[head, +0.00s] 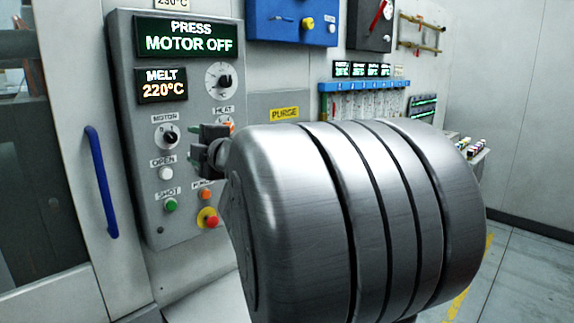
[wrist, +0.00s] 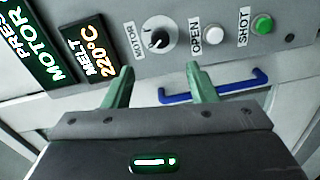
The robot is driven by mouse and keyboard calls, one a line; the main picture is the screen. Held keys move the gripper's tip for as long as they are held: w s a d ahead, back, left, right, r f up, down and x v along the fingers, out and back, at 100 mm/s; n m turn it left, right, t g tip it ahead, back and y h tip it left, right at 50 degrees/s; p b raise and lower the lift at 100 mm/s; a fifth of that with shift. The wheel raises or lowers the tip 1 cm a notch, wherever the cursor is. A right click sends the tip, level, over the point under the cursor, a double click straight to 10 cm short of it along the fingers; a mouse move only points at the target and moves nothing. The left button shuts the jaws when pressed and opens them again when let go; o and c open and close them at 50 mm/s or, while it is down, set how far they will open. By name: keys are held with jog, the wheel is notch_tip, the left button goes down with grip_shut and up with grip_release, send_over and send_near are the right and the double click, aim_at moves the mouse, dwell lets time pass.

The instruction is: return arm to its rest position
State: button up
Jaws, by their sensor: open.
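My gripper (head: 208,150) shows in the head view as dark parts in front of the grey control panel (head: 122,100), partly hidden behind my large metal arm link. In the wrist view my gripper (wrist: 158,80) has its two green fingers apart, with nothing between them. The panel's MOTOR knob (head: 167,137) also shows beyond the fingers in the wrist view (wrist: 157,38). The upper display (head: 187,37) reads PRESS MOTOR OFF, and the MELT display (head: 163,86) reads 220°C. I cannot tell whether the gripper touches the panel.
The panel has a white OPEN button (head: 166,173), a green SHOT button (head: 170,205) and a red stop button (head: 211,221). A blue handle (head: 101,182) sticks out at left. A blue rack (head: 362,87) hangs on the wall behind. Open floor shows at right.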

aim_at(172, 138)
jog(key=x, duration=1.2)
jog(key=shift+d, duration=0.1)
